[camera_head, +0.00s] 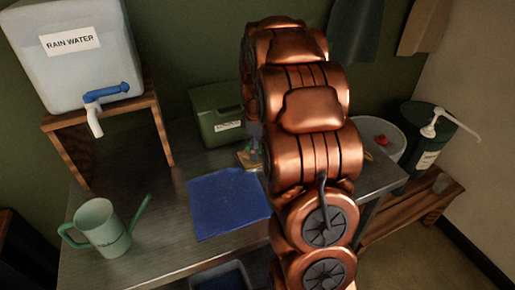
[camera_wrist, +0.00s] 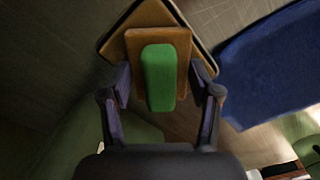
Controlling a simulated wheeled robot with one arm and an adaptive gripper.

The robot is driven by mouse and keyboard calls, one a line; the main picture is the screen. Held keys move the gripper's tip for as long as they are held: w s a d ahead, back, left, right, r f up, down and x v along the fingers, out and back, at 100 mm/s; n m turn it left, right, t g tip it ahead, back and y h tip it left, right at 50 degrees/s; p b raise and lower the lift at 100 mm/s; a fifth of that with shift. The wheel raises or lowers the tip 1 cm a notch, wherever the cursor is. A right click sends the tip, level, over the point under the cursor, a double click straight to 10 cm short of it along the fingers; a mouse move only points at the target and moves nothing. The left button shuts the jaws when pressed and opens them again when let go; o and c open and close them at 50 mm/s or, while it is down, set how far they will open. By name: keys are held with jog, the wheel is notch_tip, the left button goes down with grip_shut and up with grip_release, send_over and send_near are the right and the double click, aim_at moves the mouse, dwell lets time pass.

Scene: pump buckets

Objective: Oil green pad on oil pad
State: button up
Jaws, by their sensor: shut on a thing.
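The green pad (camera_wrist: 158,78) has a green top on a square tan-brown block, seen in the wrist view. My gripper (camera_wrist: 162,80) is shut on it, with one dark finger on each side. The oil pad (camera_wrist: 122,27), a tan square with a dark rim, lies directly beyond the block. The block overlaps it in the picture; I cannot tell if they touch. In the head view the oil pad (camera_head: 246,162) shows as a small tan patch on the metal table, and my copper arm hides much of the gripper.
A blue mat (camera_head: 225,203) lies left of the arm in the head view. A green box (camera_head: 215,118) stands behind. A watering can (camera_head: 102,230) is at front left, below a rain water tank (camera_head: 75,50). A dark green pump bucket (camera_head: 424,142) stands at right.

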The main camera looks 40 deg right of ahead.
dwell(0.6)
jog(key=shift+r+p, duration=0.35)
jog(key=shift+r, duration=3.1)
